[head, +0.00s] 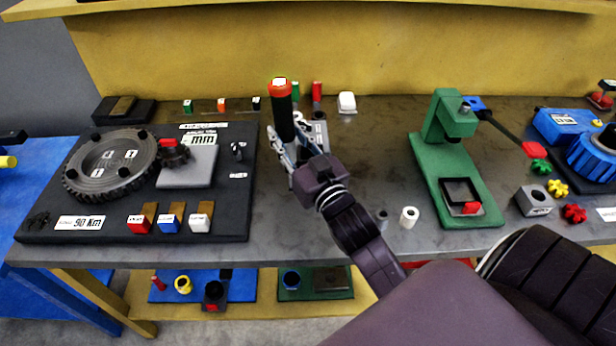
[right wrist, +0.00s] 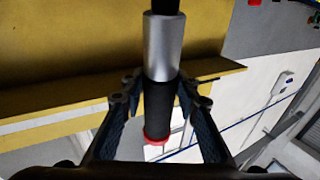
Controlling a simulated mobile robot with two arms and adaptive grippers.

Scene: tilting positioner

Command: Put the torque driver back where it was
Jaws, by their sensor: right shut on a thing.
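The torque driver (head: 283,118) has a black handle with an orange-red cap at its top and is nearly upright in the head view. My right gripper (head: 292,143) is shut around it over the middle of the bench. In the right wrist view the black handle (right wrist: 158,108) with a red ring lies between the two fingers, and a silver section (right wrist: 163,48) extends beyond them. A grey block with a pale label (head: 320,131) shows just behind the gripper; the gripper partly hides it. The driver's lower end is hidden in the head view. My left gripper is not in view.
On the left a black board (head: 240,180) carries a large gear (head: 110,165) and coloured blocks. A green press (head: 455,165) stands to the right. A red-topped item (head: 317,92) and a white block (head: 347,102) stand behind. The bench between gripper and press is mostly clear.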

